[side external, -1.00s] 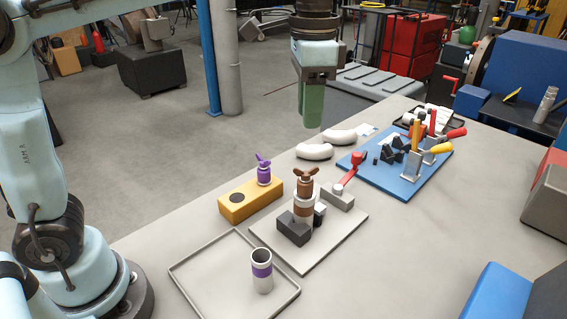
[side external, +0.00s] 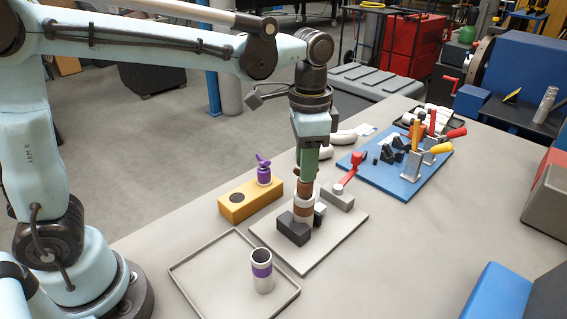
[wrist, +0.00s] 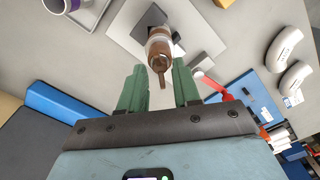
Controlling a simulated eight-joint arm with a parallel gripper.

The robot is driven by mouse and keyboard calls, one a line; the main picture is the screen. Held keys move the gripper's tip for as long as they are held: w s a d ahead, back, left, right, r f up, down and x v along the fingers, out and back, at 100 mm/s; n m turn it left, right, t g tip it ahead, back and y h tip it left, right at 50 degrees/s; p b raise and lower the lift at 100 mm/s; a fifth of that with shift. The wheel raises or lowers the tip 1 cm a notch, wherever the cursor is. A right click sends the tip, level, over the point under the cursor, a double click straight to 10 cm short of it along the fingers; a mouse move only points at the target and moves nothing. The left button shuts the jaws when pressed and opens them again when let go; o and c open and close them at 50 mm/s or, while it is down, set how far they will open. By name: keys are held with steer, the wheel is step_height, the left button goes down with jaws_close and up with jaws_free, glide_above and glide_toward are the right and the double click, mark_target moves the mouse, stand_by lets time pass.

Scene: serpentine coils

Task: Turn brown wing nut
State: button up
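The brown wing nut (wrist: 159,63) sits on top of an upright grey cylinder with a brown band (side external: 302,207), held between dark clamp blocks (side external: 293,229) on a flat light plate (side external: 345,226). My gripper (side external: 306,180) points down over the nut. In the wrist view its green fingers (wrist: 159,72) are apart, one on each side of the nut, with a visible gap.
A red-handled toggle clamp (side external: 347,172) stands right behind the cylinder. A yellow block (side external: 240,205) with a purple wing nut (side external: 263,172) is at left. A grey tray (side external: 212,284) holds a purple-banded cylinder (side external: 262,272). A blue board (side external: 375,174) with clamps lies behind.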

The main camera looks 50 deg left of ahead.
jaws_close()
steer(key=shift+m, duration=0.3)
steer(key=m, duration=0.3)
steer(key=shift+m, duration=0.3)
steer(key=m, duration=0.4)
steer(key=shift+m, duration=0.3)
stand_by(0.3)
jaws_free()
